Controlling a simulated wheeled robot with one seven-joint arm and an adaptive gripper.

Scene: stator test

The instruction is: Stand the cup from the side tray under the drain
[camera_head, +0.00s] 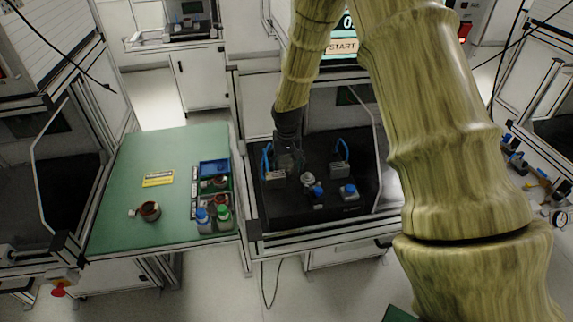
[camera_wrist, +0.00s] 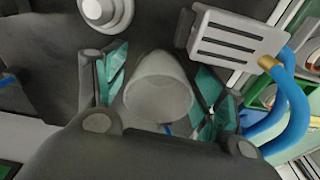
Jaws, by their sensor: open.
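A pale grey cup (camera_wrist: 160,88) stands between the two teal-padded fingers in the wrist view, its wide round mouth towards the camera. My gripper (camera_wrist: 160,92) is open around it, with a gap visible at the sides. In the head view my gripper (camera_head: 288,162) is low over the dark bench top (camera_head: 285,212), beside the left grey block with a blue hose (camera_head: 275,174). I cannot make out the cup clearly there. I cannot tell which fitting is the drain. A slotted grey block (camera_wrist: 236,40) is right of the cup in the wrist view.
A second hosed block (camera_head: 340,169) and blue-topped parts (camera_head: 349,191) stand on the dark bench to the right. A divided tray (camera_head: 196,190) with bottles and copper-coloured parts is on the green table (camera_head: 120,235) at left. A round copper part (camera_head: 150,211) lies there.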

